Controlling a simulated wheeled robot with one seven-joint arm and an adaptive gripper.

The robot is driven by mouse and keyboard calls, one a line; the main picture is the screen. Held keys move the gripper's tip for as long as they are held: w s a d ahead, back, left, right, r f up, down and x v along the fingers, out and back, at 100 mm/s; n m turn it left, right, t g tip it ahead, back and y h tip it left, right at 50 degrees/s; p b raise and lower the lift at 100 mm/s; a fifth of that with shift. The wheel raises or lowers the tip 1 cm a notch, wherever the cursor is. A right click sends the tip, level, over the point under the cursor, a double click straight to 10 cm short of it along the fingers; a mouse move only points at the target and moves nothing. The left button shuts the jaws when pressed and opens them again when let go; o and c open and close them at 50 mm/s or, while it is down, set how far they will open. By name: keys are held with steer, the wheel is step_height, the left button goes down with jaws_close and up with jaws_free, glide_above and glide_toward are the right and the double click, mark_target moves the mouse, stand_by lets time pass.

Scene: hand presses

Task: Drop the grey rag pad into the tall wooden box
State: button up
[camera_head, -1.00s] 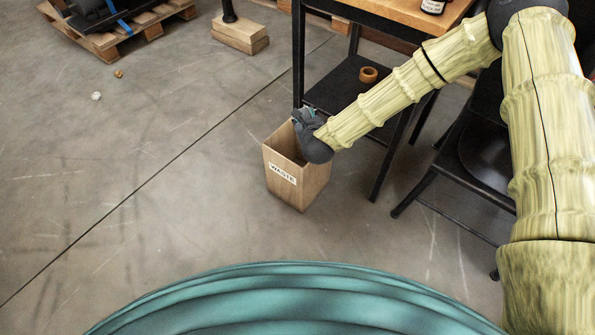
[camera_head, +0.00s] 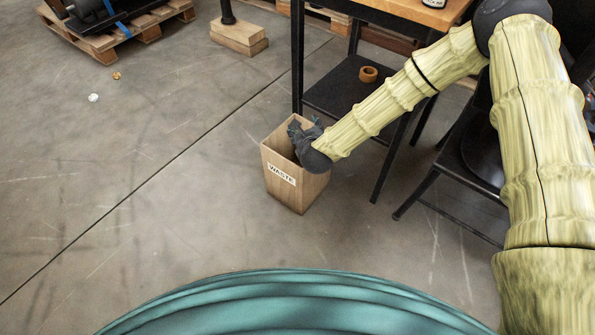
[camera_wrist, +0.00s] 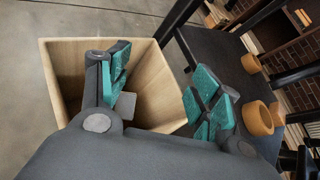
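The tall wooden box (camera_head: 283,188), labelled WASTE, stands upright on the floor, open at the top. My gripper (camera_head: 300,132) is over its mouth, with the fingers at the rim. In the wrist view my gripper (camera_wrist: 160,92) is open, its teal-padded fingers wide apart with nothing between them. The left finger is over the inside of the box (camera_wrist: 62,62); the right finger is past its right side, by the dark shelf. A small grey patch, probably the grey rag pad (camera_wrist: 125,106), shows inside the box beside the left finger, partly hidden by it. Its depth is unclear.
A black-framed table (camera_head: 298,60) with a low dark shelf (camera_head: 335,88) stands close right of the box. A brown ring (camera_head: 368,74) sits on the shelf. A dark chair (camera_head: 470,170) is further right. Two small crumpled bits (camera_head: 94,98) lie on open floor at left.

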steer(key=v, duration=1.2)
stand_by(0.5)
